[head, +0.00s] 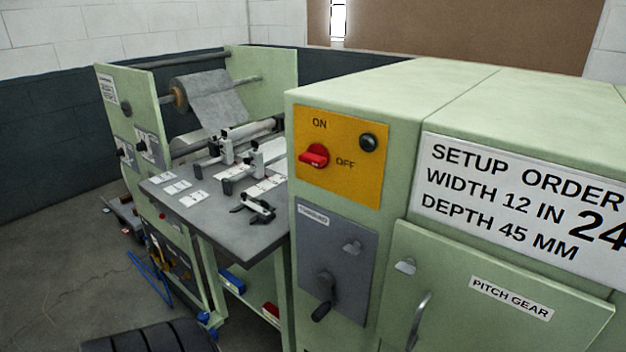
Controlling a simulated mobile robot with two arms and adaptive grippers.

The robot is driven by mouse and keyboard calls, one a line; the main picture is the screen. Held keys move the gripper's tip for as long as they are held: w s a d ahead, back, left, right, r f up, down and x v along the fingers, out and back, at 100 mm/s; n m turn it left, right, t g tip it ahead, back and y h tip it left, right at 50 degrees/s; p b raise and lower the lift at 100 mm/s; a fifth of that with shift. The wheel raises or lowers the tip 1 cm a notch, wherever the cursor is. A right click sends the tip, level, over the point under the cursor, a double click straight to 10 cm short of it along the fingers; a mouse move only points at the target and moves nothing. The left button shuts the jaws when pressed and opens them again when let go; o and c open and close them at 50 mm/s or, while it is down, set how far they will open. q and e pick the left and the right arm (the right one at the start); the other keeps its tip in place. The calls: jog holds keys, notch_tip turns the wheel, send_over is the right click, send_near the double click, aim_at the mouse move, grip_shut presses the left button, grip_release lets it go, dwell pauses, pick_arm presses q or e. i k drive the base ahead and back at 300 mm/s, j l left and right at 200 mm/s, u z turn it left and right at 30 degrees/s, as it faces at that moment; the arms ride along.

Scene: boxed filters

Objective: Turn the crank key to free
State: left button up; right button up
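A dark crank (325,288) is mounted on a grey panel (352,276) on the front of the green machine cabinet. Its handle hangs downward, slightly to the left. A small label (313,215) at the panel's top left is too small to read. A small grey latch or knob (352,247) sits at the panel's upper right. No "free" mark is legible beside the crank. Neither of my grippers is in view.
A yellow plate (343,180) above the panel holds a red ON/OFF switch (314,156). To the right is a pitch gear door (490,300) with a handle. A grey worktable (210,222) with clamps stands left. A black ribbed object (150,338) is at the lower left.

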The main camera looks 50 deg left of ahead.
aim_at(353, 249)
jog(key=j+u, duration=0.15)
jog(key=u, duration=1.3)
